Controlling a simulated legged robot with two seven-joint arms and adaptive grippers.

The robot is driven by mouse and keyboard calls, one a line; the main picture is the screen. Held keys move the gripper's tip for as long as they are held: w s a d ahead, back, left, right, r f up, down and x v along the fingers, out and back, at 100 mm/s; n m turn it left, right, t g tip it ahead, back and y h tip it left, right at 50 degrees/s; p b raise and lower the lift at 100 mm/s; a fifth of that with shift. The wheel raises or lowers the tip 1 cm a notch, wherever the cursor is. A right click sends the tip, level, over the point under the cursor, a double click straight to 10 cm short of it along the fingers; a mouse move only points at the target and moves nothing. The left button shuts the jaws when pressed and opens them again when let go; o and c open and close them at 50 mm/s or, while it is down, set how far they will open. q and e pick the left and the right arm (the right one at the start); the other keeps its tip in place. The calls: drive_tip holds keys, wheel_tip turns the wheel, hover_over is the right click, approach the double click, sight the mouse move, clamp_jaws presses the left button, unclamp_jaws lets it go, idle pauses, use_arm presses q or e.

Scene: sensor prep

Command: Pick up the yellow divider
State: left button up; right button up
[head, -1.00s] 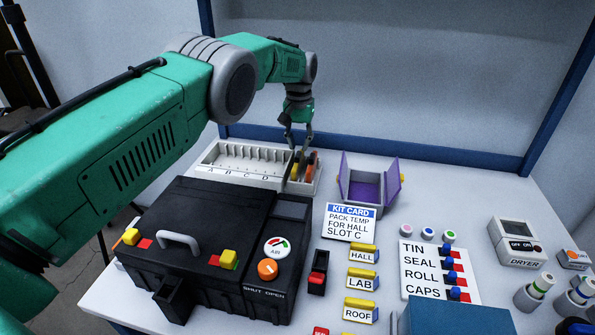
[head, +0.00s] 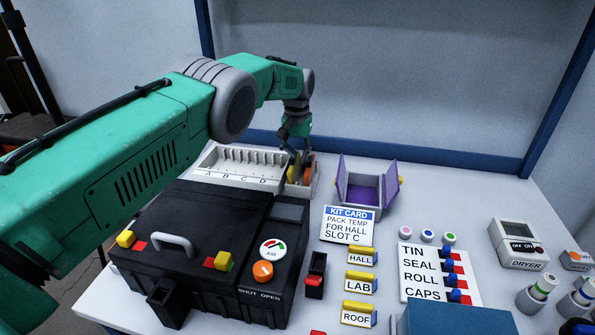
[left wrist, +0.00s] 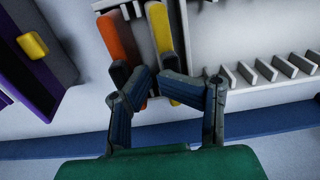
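The yellow divider (head: 291,174) stands in the right end section of the white slotted rack (head: 240,182), beside an orange divider (head: 310,167). In the left wrist view the yellow divider (left wrist: 158,28) is a long strip with a dark part; the orange divider (left wrist: 114,38) lies to its left. My left gripper (head: 297,151) is over this section. In its wrist view the gripper (left wrist: 155,84) has its fingertips close together with a narrow gap, and its right finger overlaps the yellow divider. I see no firm hold on it. My right gripper is not in view.
A black case (head: 195,240) with a handle stands in front of the rack. A purple open box (head: 364,192) and a kit card (head: 347,225) are to the right. Labelled blocks (head: 358,285) and a dryer (head: 519,245) stand farther right. A blue frame edge runs behind.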

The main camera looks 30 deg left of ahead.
use_arm(q)
drive_tip(key=shift+a+f, duration=0.2)
drive_tip(key=shift+a, duration=0.1)
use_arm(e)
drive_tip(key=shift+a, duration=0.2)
use_arm(q)
drive_tip(key=shift+r, duration=0.1)
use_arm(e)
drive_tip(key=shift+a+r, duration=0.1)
